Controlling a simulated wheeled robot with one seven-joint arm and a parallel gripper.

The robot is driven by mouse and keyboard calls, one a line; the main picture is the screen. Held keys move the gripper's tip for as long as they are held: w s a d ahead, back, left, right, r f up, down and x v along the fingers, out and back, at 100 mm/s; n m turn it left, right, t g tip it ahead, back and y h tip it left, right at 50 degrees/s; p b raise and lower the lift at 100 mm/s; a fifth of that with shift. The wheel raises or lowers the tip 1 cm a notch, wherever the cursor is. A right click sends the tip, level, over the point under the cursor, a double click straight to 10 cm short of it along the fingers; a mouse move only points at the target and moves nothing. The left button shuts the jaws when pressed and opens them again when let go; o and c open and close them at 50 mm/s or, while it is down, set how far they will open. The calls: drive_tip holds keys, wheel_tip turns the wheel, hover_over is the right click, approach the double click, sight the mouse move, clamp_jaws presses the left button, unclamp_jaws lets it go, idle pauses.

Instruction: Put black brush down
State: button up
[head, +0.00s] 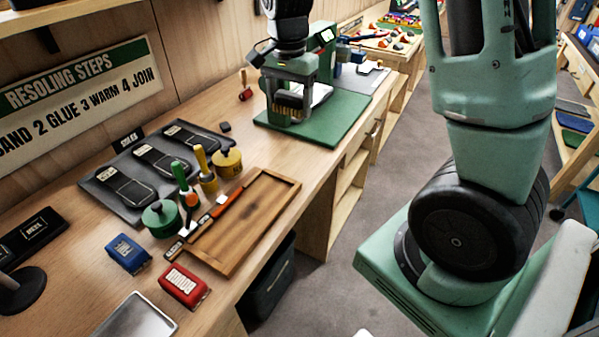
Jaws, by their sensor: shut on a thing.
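My gripper (290,101) comes down from the top of the head view over the green mat (345,118) at the far part of the bench. It is shut on the black brush (289,108). Tan bristles show between the fingers, and most of the brush body is hidden by the gripper. From this angle I cannot tell whether the bristles touch the mat.
A green machine (325,39) stands behind my gripper. Nearer are a dark tray (98,196) with black soles, colored pots and handled tools, a wooden tray (238,257), and blue (128,254) and red (184,287) blocks. The mat's right part is clear.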

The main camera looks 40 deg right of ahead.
sight(292, 171)
wheel_tip(292, 171, down, 18)
drive_tip(key=shift+r+p, duration=0.2)
drive_tip(key=shift+p, duration=0.7)
drive_tip(key=shift+f, duration=0.15)
drive_tip(key=o, duration=1.1)
wheel_tip(292, 171, up, 12)
drive_tip(key=b, duration=0.2)
drive_tip(key=s+a+r+n+y, duration=0.1)
drive_tip(key=s+a+r+n, duration=0.1)
drive_tip(key=s+a+n, duration=0.45)
drive_tip(key=s+a+r+n, duration=0.2)
drive_tip(key=a+r+n, duration=0.15)
drive_tip(key=a, duration=0.65)
drive_tip(key=s+a+n, duration=0.3)
drive_tip(key=s+n, duration=0.3)
drive_tip(key=s, duration=0.2)
drive_tip(key=s+a+n, duration=0.4)
drive_tip(key=s+n, duration=0.1)
drive_tip(key=s, duration=0.2)
drive_tip(key=shift+s+a+r+n, duration=0.3)
drive_tip(key=shift+s+r+n, duration=0.05)
drive_tip(key=shift+r+n, duration=0.1)
